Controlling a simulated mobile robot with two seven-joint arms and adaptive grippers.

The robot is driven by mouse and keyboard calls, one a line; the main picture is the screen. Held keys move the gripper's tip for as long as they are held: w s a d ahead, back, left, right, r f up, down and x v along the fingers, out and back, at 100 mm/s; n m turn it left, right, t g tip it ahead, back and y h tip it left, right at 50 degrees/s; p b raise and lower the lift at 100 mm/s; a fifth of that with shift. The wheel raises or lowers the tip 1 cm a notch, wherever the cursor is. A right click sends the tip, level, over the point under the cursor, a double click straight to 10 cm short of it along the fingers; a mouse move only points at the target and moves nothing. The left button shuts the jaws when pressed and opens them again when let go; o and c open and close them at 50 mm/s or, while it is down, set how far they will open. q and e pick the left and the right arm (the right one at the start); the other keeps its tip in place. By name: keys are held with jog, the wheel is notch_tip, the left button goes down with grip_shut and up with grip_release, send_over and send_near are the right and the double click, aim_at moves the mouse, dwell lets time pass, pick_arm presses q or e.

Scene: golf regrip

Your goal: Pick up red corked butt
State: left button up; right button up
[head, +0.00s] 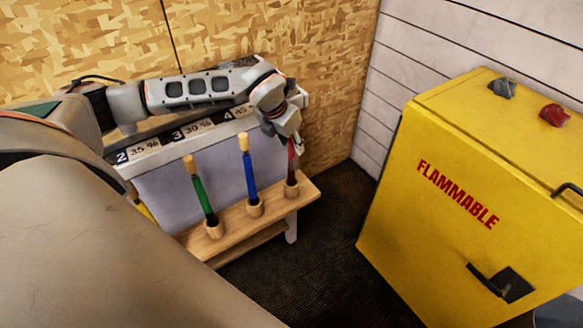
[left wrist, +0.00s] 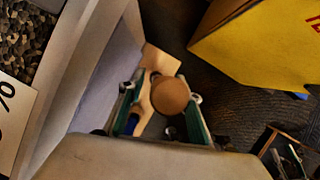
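The red club (head: 291,165) stands upright in the rightmost holder of a wooden rack. Its cork top is hidden by my left gripper (head: 292,143) in the head view. In the left wrist view, a round brown cork butt (left wrist: 169,96) shows from above between the two fingers of my left gripper (left wrist: 160,106). The fingers are apart, one on each side of the cork, with a gap at the left finger; the cork sits closer to the right finger. Contact on the right cannot be told.
A green club (head: 201,195) and a blue club (head: 249,175), both with cork tops, stand left of the red one in the wooden rack (head: 232,232). A yellow flammable cabinet (head: 450,170) stands to the right, with dark floor between.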

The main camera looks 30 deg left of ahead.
pick_arm(q)
jog(key=shift+w+f, duration=0.25)
jog(key=shift+f, duration=0.4)
grip_shut()
jog(key=shift+r, duration=0.15)
